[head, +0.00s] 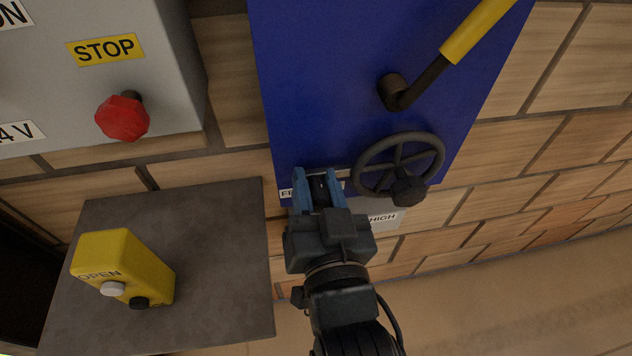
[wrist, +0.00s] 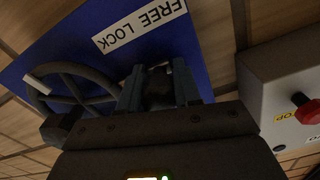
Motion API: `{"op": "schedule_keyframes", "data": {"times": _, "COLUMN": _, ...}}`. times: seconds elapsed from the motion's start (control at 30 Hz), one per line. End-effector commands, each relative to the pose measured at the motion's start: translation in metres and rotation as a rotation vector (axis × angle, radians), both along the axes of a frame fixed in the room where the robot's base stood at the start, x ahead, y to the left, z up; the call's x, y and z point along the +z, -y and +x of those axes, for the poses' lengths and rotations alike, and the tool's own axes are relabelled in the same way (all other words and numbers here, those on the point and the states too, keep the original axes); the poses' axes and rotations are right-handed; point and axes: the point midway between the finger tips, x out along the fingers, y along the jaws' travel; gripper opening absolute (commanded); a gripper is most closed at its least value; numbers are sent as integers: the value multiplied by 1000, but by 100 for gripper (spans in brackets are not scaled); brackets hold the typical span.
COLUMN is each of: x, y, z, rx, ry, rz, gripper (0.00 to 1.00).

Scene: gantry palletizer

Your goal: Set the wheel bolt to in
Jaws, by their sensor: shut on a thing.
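The handwheel (head: 365,163) is dark, with spokes and a knob, on the lower part of the blue panel (head: 325,75). It also shows at the left in the wrist view (wrist: 85,68). My gripper (head: 318,182) is left of the wheel at the panel's lower edge. Its blue fingers are closed around a dark round part, apparently the wheel bolt (wrist: 158,88). The white "FREE LOCK" label (wrist: 138,25) is beside it in the wrist view; my gripper covers part of that label in the head view. How far the bolt is in is hidden by the fingers.
A yellow-handled lever (head: 455,50) is above the wheel. A grey box (head: 160,60) with a red stop button (head: 123,118) is at the upper left. A yellow pendant (head: 125,265) rests on a dark plate (head: 215,270) at the lower left. A "HIGH" label (head: 383,218) is below the wheel.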

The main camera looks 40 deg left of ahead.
Motion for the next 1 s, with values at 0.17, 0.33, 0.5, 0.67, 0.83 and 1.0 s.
{"op": "schedule_keyframes", "data": {"times": 0.17, "x": 2, "y": 3, "z": 4, "rx": -9, "ry": 5, "rz": 1, "gripper": 43}}
{"op": "schedule_keyframes", "data": {"times": 0.33, "x": 2, "y": 3, "z": 3, "rx": -8, "ry": 5, "rz": 1, "gripper": 58}}
{"op": "schedule_keyframes", "data": {"times": 0.5, "x": 1, "y": 2, "z": 3, "rx": -6, "ry": 3, "rz": 1, "gripper": 58}}
{"op": "schedule_keyframes", "data": {"times": 0.67, "x": 0, "y": 7, "z": -2, "rx": -6, "ry": 3, "rz": 0, "gripper": 58}}
{"op": "schedule_keyframes", "data": {"times": 0.83, "x": -1, "y": 26, "z": -18, "rx": -6, "ry": 2, "rz": -1, "gripper": 58}}
{"op": "schedule_keyframes", "data": {"times": 1.0, "x": -1, "y": 46, "z": -34, "rx": -8, "ry": 3, "rz": -1, "gripper": 58}}
